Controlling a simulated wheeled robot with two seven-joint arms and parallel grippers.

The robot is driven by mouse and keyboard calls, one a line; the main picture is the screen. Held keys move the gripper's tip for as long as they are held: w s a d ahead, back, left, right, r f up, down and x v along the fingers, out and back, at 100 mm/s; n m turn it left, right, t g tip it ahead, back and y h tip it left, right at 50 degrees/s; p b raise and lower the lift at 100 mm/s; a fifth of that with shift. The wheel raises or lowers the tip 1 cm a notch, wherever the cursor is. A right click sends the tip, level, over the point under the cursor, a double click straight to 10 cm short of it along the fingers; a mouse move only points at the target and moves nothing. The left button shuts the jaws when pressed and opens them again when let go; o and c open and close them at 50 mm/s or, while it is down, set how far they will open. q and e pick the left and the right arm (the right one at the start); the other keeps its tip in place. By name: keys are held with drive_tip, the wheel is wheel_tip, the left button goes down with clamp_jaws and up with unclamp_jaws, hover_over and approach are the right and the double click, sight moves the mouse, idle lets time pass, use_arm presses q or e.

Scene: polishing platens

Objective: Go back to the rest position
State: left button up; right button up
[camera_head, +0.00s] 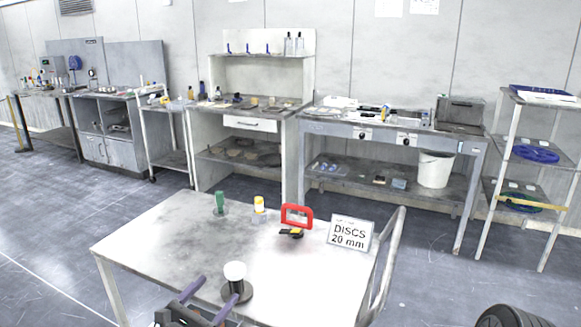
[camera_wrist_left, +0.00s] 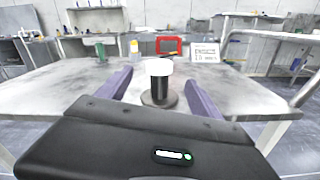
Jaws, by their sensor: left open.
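My left gripper (camera_head: 205,302) is at the near edge of the grey table (camera_head: 160,225). Its two purple fingers are spread apart; in the left wrist view the gripper (camera_wrist_left: 158,88) shows them on either side of a post. The post has a white round top and a dark stem on a round dark base (camera_head: 236,291); it stands upright on the table and also shows in the left wrist view (camera_wrist_left: 160,85). From these views I cannot tell whether the fingers touch it. My right gripper is not in view.
On the table stand a green-topped item (camera_head: 220,203), a yellow-topped bottle (camera_head: 259,208), a red-framed tool (camera_head: 297,216) and a "DISCS 20 mm" sign (camera_head: 350,233). A rail (camera_head: 391,255) runs along the table's right side. Benches and a shelf rack (camera_head: 530,155) line the wall; floor between is clear.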

use_arm(q)
drive_tip(key=s+d+f+m+g+h, duration=0.1)
drive_tip(key=s+d+f+m+g, duration=0.4)
drive_tip(key=s+d+f+m, duration=0.55)
drive_tip(key=s+d+f+m+g+h, duration=0.1)
drive_tip(key=s+d+f+m+g, duration=0.55)
drive_tip(key=f, duration=0.65)
drive_tip(key=s+a+f+m+g+y, duration=0.2)
drive_tip(key=s+f+m, duration=0.2)
drive_tip(key=s, duration=0.4)
drive_tip(key=s+a+f+m+g+y, duration=0.2)
drive_tip(key=s+f+m, duration=0.3)
drive_tip(key=s, duration=0.3)
drive_tip(key=shift+s+f+m+y, duration=0.25)
drive_tip(key=shift+f+m+y, duration=0.05)
drive_tip(key=shift+m, duration=0.3)
